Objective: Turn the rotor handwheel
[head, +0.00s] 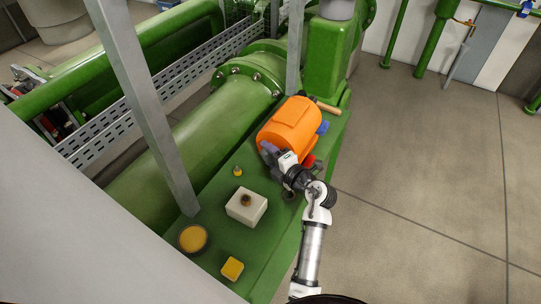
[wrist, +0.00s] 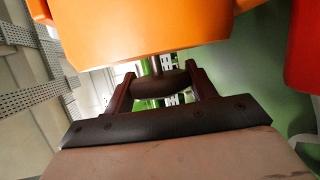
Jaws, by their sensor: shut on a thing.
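The rotor handwheel (wrist: 162,86) is a dark, narrow piece on a short metal stem (wrist: 156,66) in the wrist view. The stem runs up to the orange rotor housing (wrist: 150,30). My gripper (wrist: 160,78) is shut on the handwheel, with one dark red finger at its left and one at its right. In the head view the orange housing (head: 290,125) sits on the green base plate, and my gripper (head: 268,151) is at its near lower side. The handwheel cannot be made out in the head view.
On the green base (head: 215,262) are a white block (head: 246,208), a round yellow-topped tin (head: 193,238), a yellow cube (head: 232,269) and a red part (head: 309,161). A wooden handle (head: 326,107) lies behind the housing. A grey post (head: 146,105) stands left. Floor at right is clear.

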